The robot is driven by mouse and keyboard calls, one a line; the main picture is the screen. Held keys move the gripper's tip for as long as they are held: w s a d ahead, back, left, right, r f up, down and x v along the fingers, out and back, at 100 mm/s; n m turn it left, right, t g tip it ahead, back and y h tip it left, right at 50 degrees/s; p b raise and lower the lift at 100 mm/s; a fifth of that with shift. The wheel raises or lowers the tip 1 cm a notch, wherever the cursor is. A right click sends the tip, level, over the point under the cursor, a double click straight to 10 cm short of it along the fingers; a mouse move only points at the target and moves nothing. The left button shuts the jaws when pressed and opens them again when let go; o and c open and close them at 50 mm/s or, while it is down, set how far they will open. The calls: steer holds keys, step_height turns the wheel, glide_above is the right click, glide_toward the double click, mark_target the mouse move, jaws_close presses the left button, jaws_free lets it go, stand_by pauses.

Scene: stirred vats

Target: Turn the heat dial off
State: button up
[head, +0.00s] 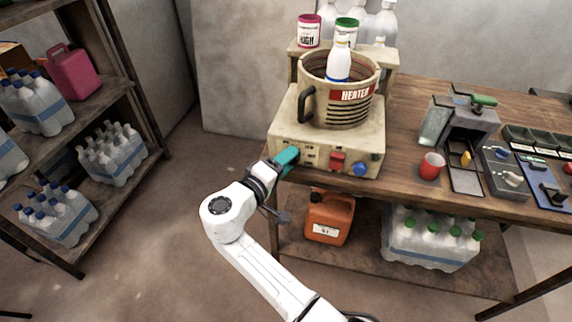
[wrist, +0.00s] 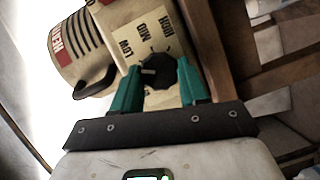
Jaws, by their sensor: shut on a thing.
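The heat dial (wrist: 158,72) is a black knob on the front panel of the beige heater base (head: 300,138). The words LOW, MID and HIGH show around it in the wrist view; I cannot make out an off mark or which mark the dial points to. My gripper (head: 287,157), with teal fingers, is shut on the dial at the left of the panel. In the wrist view my gripper (wrist: 157,78) has one finger on each side of the knob. In the head view the fingers hide the dial.
A beige vat (head: 348,110) marked HEATER, holding a white bottle (head: 338,62), stands on the base. A red switch (head: 337,160) and a blue knob (head: 360,169) sit right of my gripper. A red cup (head: 431,166) is on the table; an orange jug (head: 330,215) stands below.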

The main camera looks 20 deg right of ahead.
steer(key=n, duration=0.1)
steer(key=n+h, duration=0.1)
steer(key=n, duration=0.1)
steer(key=n+t+b, duration=0.1)
steer(key=n, duration=0.1)
steer(key=shift+f+h, duration=0.3)
steer(key=shift+h, duration=0.1)
steer(key=shift+n, duration=0.3)
steer(key=o, duration=1.1)
steer(key=shift+c, duration=0.2)
steer(key=b+v, duration=0.1)
steer(key=v, duration=1)
